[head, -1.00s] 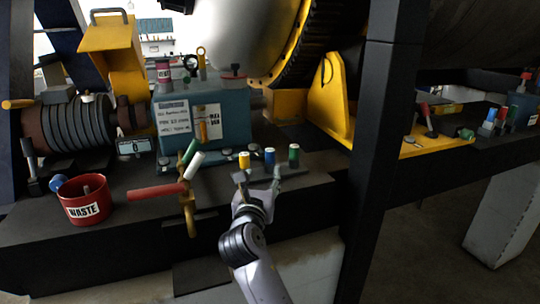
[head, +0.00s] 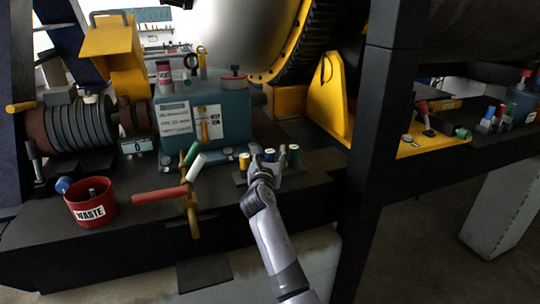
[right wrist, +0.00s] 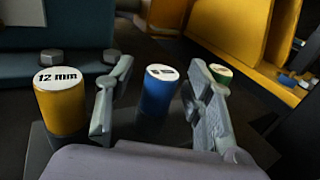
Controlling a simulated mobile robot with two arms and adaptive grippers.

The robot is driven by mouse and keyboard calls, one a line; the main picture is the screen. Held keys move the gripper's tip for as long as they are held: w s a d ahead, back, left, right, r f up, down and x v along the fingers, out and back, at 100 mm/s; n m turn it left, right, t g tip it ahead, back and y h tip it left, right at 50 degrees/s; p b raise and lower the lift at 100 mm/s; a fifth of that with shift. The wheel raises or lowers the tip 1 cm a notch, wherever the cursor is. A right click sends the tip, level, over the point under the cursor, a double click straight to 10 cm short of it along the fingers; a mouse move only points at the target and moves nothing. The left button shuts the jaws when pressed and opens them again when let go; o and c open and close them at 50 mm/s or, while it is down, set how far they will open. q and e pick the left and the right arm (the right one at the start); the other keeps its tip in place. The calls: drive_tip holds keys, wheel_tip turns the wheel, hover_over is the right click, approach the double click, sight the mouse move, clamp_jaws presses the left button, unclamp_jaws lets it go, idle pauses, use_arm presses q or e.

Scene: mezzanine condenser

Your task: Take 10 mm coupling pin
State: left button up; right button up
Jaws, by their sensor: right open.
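Three coupling pins stand upright in a row on a dark holder: a yellow pin (head: 244,161), a blue pin (head: 269,156) and a green pin (head: 293,154). In the right wrist view the yellow pin (right wrist: 62,108) reads "12 mm". The labels on the blue pin (right wrist: 158,95) and the green pin (right wrist: 221,74) are too small to read. My right gripper (head: 268,158) is open, with one finger on either side of the blue pin in the right wrist view. The pin appears between the fingers, not clasped. My left gripper is not in view.
A red WASTE bin (head: 90,202) stands at the left of the dark bench. A valve with red, green and white handles (head: 188,190) rises left of the pins. The blue machine box (head: 203,120) stands behind. A dark post (head: 372,150) stands right.

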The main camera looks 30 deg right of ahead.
drive_tip(key=shift+c, duration=0.3)
clamp_jaws()
idle(0.4)
